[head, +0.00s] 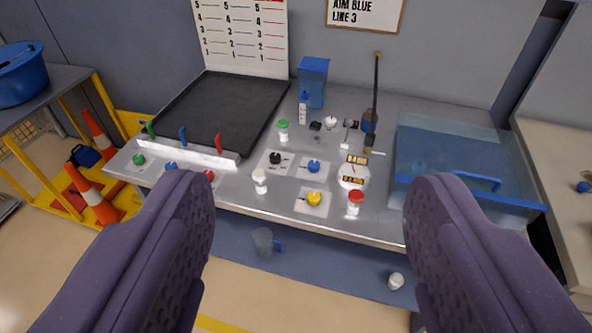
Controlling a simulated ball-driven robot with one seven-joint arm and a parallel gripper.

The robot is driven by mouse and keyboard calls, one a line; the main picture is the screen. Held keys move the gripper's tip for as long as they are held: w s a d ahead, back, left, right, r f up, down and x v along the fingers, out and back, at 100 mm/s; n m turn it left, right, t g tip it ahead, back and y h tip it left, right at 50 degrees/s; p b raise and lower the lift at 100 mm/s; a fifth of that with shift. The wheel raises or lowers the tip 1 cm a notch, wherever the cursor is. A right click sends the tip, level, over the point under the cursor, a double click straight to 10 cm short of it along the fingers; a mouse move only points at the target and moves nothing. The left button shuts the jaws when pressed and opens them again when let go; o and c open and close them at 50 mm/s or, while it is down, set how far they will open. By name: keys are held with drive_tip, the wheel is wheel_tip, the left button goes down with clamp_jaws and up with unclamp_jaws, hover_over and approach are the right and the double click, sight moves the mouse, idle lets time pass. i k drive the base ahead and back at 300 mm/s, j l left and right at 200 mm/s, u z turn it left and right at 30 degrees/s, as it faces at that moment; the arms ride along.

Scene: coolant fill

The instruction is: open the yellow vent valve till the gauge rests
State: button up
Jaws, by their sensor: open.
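The yellow vent valve (314,199) is a small yellow knob on a pale square plate near the front edge of the grey bench. My gripper (308,190) is open and empty. Its two purple padded fingers frame the bench from left and right, and the yellow knob appears between them, farther off and untouched. I cannot make out a needle gauge for certain. A small white round device (352,177) with yellow readouts sits to the right of the knob; its figures are too small to read surely.
Near the yellow knob are a blue knob (314,166), a black knob (275,158), a white-capped bottle (260,181) and a red-capped bottle (355,203). A clear blue box (440,150) stands right. A black tray (215,112) lies left.

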sight(313, 197)
drive_tip(key=i+j, duration=0.15)
drive_tip(key=i, duration=0.25)
drive_tip(key=i+j, duration=0.2)
drive_tip(key=i, duration=0.25)
drive_tip(key=i+j, duration=0.15)
drive_tip(key=i, duration=0.25)
